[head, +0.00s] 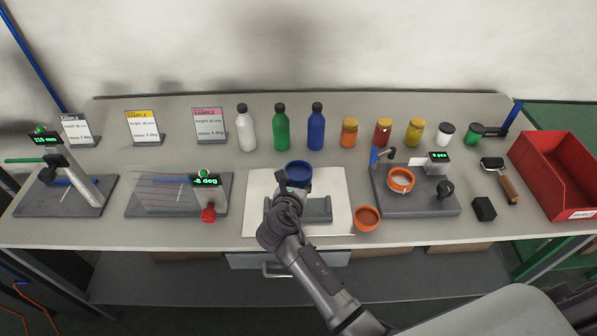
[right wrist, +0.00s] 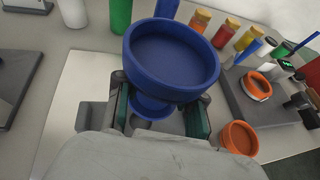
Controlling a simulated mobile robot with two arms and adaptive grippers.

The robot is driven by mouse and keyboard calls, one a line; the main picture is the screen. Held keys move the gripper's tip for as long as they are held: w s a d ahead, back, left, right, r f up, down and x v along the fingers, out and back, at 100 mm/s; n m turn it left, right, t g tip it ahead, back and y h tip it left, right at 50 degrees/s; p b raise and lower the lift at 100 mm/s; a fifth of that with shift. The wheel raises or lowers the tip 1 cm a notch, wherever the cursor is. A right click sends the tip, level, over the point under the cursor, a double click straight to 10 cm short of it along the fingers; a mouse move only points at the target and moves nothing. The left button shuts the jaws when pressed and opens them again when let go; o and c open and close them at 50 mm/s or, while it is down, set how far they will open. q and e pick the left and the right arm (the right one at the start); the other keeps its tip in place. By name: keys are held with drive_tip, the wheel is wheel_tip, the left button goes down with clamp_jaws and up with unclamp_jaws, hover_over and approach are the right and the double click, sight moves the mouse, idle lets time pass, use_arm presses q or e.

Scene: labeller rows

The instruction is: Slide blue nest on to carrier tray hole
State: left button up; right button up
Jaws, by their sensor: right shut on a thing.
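The blue nest (head: 298,172), a round cup with a raised rim, is held by my right gripper (head: 293,190) over the white board. In the right wrist view the nest (right wrist: 172,58) sits between the two green-padded fingers of the gripper (right wrist: 165,118), its open side facing up and its narrower lower part between them. A grey tray-like piece (head: 320,212) lies on the white board, partly behind my gripper and arm. In the wrist view this piece (right wrist: 92,115) shows under the nest, its middle largely hidden, so contact cannot be told. My left gripper is not in view.
An orange nest (head: 367,218) stands at the right edge of the white board (head: 259,188). Another orange nest (head: 401,180) sits on the grey station to the right. Bottles and jars line the back. A red bin (head: 557,172) stands at far right.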

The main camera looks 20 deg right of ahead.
drive_tip(key=shift+a, duration=0.1)
drive_tip(key=shift+r+p, duration=0.1)
drive_tip(key=shift+p, duration=0.55)
wheel_tip(320, 180, down, 2)
drive_tip(key=shift+f+b, duration=0.1)
drive_tip(key=shift+b, duration=0.75)
drive_tip(key=shift+f+b, duration=1.1)
drive_tip(key=shift+f, duration=0.8)
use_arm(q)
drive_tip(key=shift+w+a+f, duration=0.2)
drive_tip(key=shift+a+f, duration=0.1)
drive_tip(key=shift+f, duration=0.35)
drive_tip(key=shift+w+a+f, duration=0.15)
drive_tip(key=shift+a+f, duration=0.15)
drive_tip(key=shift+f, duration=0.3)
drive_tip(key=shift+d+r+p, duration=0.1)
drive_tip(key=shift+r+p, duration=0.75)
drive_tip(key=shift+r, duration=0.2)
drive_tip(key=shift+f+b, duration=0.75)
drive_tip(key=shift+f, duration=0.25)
use_arm(e)
drive_tip(key=shift+f, duration=1.45)
drive_tip(key=o, duration=1.2)
